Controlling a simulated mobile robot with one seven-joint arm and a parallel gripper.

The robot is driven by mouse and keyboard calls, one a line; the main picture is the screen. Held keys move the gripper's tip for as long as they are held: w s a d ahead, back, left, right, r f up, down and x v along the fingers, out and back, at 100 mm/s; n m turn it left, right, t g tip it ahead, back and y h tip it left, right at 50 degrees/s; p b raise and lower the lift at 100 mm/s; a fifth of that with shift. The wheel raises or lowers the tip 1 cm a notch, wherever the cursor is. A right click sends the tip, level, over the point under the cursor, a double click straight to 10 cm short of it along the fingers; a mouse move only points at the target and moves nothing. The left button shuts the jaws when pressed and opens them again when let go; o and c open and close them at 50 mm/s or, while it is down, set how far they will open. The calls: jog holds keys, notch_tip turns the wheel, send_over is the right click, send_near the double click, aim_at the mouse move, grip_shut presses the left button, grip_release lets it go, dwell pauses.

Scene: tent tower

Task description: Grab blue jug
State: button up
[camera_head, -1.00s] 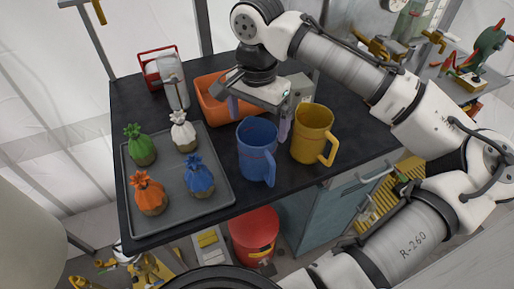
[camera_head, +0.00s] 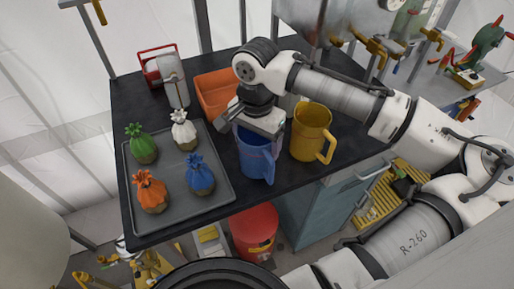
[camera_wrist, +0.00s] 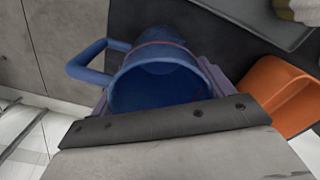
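The blue jug (camera_head: 257,163) stands upright near the front edge of the black table. It also shows in the wrist view (camera_wrist: 160,85), with its open mouth towards the camera and its handle to the left. My gripper (camera_head: 258,140) is down over the jug's top, pointing downward. In the wrist view my gripper (camera_wrist: 158,92) has one finger on each side of the jug. Little or no gap shows between fingers and jug, and I cannot tell whether they press on it.
A yellow jug (camera_head: 309,133) stands close on the right. An orange bin (camera_head: 213,92) is behind. A grey tray (camera_head: 184,207) with several tied sacks lies to the left, and a red-handled container (camera_head: 153,72) stands at the back left. The table's front edge is near.

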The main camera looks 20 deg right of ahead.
jog(key=c, duration=0.4)
jog(key=shift+c, duration=0.4)
